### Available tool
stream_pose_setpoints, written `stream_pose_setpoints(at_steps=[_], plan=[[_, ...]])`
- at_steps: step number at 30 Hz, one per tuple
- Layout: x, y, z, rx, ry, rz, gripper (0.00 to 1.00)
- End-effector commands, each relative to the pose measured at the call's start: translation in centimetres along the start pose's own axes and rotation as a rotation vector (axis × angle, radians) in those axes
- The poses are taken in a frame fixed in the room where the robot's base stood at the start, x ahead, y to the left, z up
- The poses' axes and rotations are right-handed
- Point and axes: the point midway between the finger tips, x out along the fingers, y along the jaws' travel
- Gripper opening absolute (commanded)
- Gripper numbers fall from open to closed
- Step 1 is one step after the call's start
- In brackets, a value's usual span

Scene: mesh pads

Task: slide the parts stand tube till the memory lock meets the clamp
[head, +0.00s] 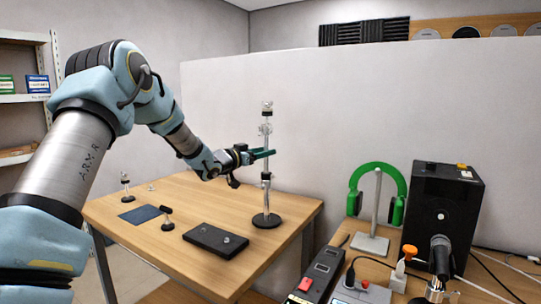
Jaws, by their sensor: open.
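The parts stand (266,202) stands upright on a round black base (265,222) near the right part of the wooden table. Its thin tube (267,141) rises above the table, with a fitting at the top (267,106) and a collar-like fitting (265,129) below it. Another clamp-like fitting (266,177) sits lower, below my gripper. I cannot tell which fitting is the memory lock. My gripper (266,153), with green fingers, is open at the tube between the upper and lower fittings. The fingers partly hide the tube, and I cannot tell whether they touch it.
On the wooden table (180,195) lie a black pad (205,238), a blue mat (140,214) and small stands (125,187). A pale partition stands behind.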

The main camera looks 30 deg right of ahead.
Motion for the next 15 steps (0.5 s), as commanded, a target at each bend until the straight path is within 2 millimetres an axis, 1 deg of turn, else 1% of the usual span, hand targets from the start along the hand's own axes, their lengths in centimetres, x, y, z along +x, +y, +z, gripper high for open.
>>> stream_pose_setpoints(at_steps=[1, 6, 10, 15], plan=[[-1.2, -0.1, 0.3, 0.001, -0.001, -0.003, 0.56], [-4.2, 0.0, 0.3, 0.001, -0.001, -0.001, 0.56], [-5.6, 0.0, 0.2, 0.001, -0.001, -0.001, 0.56], [-6.2, 0.0, 0.1, -0.001, -0.001, 0.0, 0.56]])
